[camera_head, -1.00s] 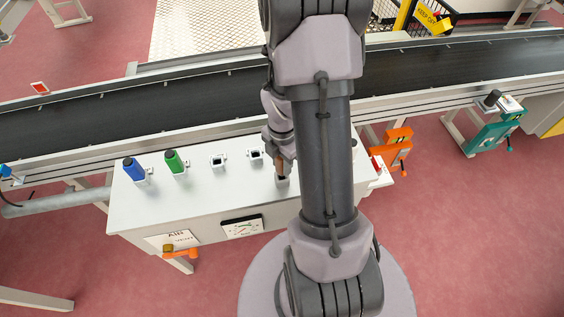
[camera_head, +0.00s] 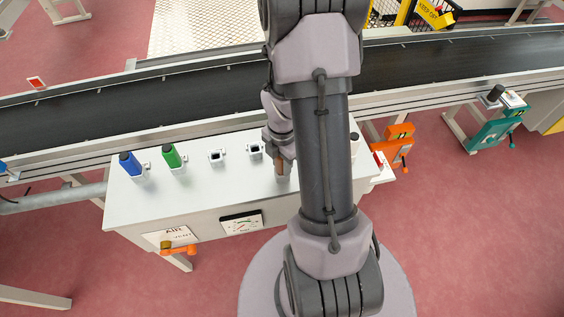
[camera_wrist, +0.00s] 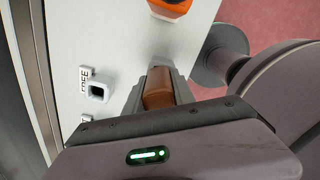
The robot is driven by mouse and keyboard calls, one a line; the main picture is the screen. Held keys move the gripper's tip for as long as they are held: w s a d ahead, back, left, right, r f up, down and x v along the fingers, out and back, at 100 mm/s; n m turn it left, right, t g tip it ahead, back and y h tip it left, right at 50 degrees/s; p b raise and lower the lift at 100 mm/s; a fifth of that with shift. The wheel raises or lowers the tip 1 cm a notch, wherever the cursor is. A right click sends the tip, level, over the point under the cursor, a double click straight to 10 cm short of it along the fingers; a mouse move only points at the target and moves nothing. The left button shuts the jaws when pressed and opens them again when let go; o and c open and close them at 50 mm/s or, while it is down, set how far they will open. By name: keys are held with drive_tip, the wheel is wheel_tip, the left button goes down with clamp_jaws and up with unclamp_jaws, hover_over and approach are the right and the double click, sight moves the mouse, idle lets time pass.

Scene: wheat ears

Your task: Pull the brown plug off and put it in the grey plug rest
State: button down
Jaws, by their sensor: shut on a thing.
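My gripper (camera_head: 281,165) is shut on the brown plug (camera_head: 280,170), above the front part of the white bench top, partly behind my own arm. In the wrist view the brown plug (camera_wrist: 158,88) lies between the two fingers of my gripper (camera_wrist: 160,80). The plug's lower end is hidden, so I cannot tell whether it is in a socket. I cannot tell for certain which holder is the grey plug rest. An empty square socket (camera_wrist: 97,90) by a label reading FREE shows left of my gripper in the wrist view.
On the white bench (camera_head: 200,195) stand a blue plug (camera_head: 130,163) and a green plug (camera_head: 172,156). Two empty square sockets (camera_head: 217,157) (camera_head: 255,150) are beside them. An orange thing (camera_wrist: 171,7) is near my gripper. The conveyor (camera_head: 120,108) runs behind.

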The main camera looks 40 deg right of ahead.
drive_tip(key=shift+f, duration=0.3)
drive_tip(key=c, duration=1)
unclamp_jaws()
drive_tip(key=shift+r, duration=0.1)
drive_tip(key=shift+o, duration=0.2)
